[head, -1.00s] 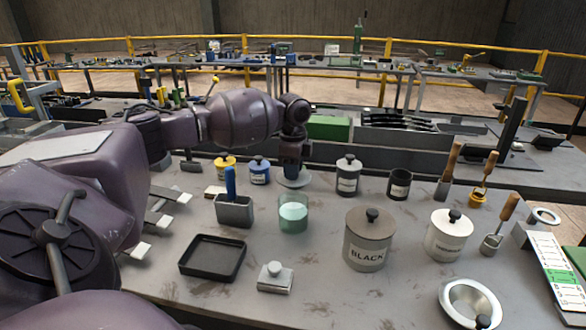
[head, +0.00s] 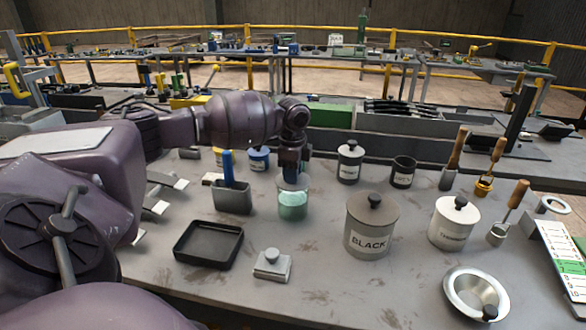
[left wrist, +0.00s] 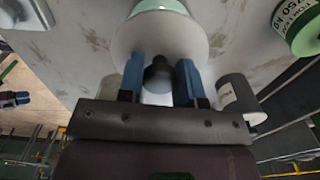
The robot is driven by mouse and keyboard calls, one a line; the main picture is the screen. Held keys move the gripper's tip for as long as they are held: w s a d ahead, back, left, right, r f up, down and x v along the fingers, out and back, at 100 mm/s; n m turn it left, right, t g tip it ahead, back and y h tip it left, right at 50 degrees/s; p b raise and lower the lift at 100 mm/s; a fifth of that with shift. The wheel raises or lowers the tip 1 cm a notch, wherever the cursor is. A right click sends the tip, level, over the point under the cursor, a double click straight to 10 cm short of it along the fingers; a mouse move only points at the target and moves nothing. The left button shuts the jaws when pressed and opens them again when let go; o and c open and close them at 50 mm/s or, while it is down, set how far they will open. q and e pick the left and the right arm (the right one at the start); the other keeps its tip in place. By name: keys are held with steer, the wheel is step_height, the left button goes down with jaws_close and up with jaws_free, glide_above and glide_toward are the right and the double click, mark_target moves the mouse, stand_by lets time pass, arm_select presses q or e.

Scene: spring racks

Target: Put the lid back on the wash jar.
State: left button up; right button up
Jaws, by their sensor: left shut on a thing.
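The wash jar (head: 292,205) is a clear glass with pale green liquid, upright on the bench. My left gripper (head: 291,172) points down at the far side of the jar, its lower end seen partly through or behind the glass. In the left wrist view my blue fingers (left wrist: 160,77) are shut on the black knob of the pale round lid (left wrist: 133,38). A green part of the jar (left wrist: 160,5) shows past the lid's edge. The lid is not clear in the head view, and I cannot tell whether it touches the jar. My right gripper is not in view.
A grey holder (head: 233,200) with a blue handle stands left of the jar. A black tray (head: 208,245) and a small knobbed metal block (head: 272,265) lie in front. The BLACK can (head: 371,225) and a white can (head: 453,222) stand to the right.

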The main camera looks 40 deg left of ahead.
arm_select(q)
steer(key=shift+p, duration=0.75)
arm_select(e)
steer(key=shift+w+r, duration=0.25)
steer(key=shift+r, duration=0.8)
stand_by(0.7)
arm_select(q)
steer(key=shift+f+p, duration=0.15)
steer(key=shift+p, duration=0.2)
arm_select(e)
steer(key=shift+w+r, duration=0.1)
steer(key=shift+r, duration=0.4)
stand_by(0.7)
arm_select(q)
steer(key=shift+p, duration=0.35)
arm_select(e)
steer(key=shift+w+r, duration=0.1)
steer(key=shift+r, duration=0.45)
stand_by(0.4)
arm_select(q)
steer(key=o, duration=1.5)
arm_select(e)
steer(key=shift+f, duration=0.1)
